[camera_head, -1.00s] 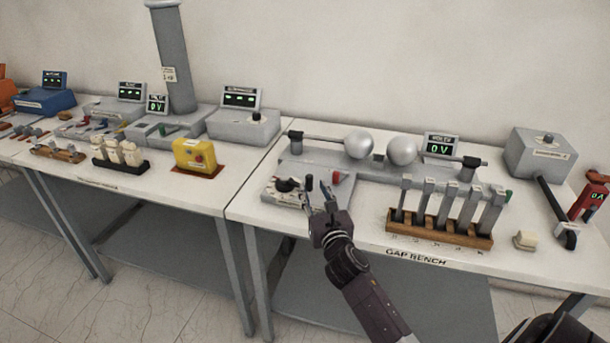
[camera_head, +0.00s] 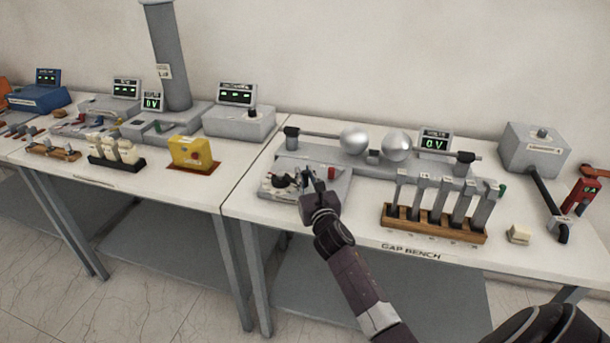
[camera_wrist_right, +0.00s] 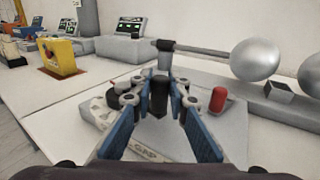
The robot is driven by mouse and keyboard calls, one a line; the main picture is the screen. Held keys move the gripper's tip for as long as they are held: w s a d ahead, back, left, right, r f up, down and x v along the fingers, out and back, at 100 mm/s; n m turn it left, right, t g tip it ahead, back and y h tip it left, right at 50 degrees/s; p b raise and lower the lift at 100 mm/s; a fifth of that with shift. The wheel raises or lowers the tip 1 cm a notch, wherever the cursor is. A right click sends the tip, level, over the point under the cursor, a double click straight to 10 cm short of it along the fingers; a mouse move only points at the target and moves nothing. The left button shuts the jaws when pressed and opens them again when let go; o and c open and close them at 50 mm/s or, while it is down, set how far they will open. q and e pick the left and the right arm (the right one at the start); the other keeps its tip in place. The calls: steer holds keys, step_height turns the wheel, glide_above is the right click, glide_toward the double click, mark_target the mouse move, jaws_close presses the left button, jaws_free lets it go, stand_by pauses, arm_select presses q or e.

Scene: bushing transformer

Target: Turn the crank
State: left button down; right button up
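The crank's black upright handle (camera_wrist_right: 159,96) stands on a light grey control panel (camera_wrist_right: 205,133) on the gap bench. My right gripper (camera_head: 315,185) is at this panel and hides most of the handle in the head view. In the right wrist view the two blue-padded fingers of my right gripper (camera_wrist_right: 160,92) are spread, one on each side of the handle, with gaps showing between. A black knob (camera_head: 283,181) sits on the panel to the left of the gripper. A red knob (camera_wrist_right: 218,99) stands just right of it. My left gripper is not in view.
Two metal spheres (camera_head: 355,141) on rods stand behind the panel. A wooden rack (camera_head: 433,224) with several upright grey pieces is close on the right. A yellow box (camera_head: 190,153) is on the table to the left. Bare tabletop lies in front of the panel.

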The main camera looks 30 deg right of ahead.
jaws_close()
steer(key=shift+d, duration=0.1)
steer(key=shift+w+d, duration=0.1)
steer(key=shift+d, duration=0.05)
